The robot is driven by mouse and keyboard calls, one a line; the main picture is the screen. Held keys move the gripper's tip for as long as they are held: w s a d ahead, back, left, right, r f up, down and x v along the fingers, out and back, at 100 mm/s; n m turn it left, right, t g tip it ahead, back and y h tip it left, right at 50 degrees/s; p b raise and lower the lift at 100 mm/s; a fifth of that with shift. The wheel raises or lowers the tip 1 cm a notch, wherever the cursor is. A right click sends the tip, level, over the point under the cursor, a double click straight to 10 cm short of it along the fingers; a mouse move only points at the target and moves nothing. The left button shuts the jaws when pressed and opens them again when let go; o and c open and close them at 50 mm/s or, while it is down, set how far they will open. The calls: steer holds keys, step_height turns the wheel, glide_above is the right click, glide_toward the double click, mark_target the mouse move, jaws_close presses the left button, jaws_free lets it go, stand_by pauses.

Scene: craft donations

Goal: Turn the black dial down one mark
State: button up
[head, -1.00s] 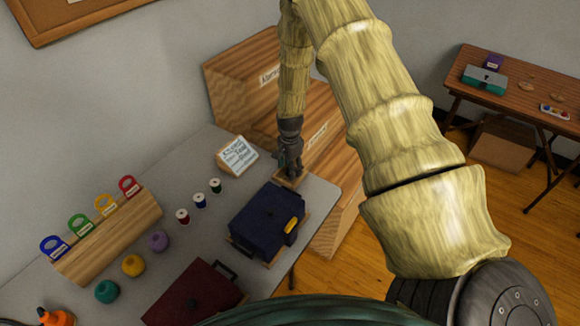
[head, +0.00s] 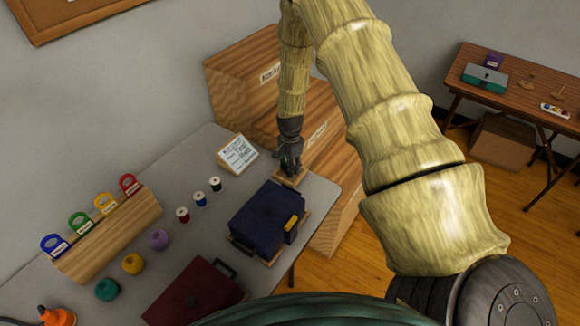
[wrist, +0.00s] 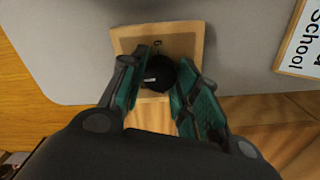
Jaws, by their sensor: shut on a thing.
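The black dial (wrist: 158,74) sits on a small wooden plate (wrist: 123,43) near the table's corner. In the wrist view the dial lies between the two fingers of my gripper (wrist: 158,82), which is shut on it. A pale mark shows on the dial's face, and a small dark mark is on the plate just beyond it. In the head view my gripper (head: 290,166) reaches down onto the wooden plate (head: 291,178), and its fingers hide the dial there.
A white sign (head: 238,154) stands just left of my gripper. A navy case (head: 262,218) lies in front of it, with thread spools (head: 199,199) to the left. Wooden boxes (head: 235,80) stand behind the table. A dark red case (head: 190,293) is nearer.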

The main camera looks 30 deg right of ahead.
steer(key=n+b, duration=0.2)
steer(key=n, duration=0.3)
steer(key=shift+f, duration=0.1)
steer(key=shift+n+b, duration=0.65)
steer(key=shift+n, duration=1.15)
steer(key=o, duration=1.1)
step_height(320, 180, up, 12)
steer(key=shift+r, duration=0.1)
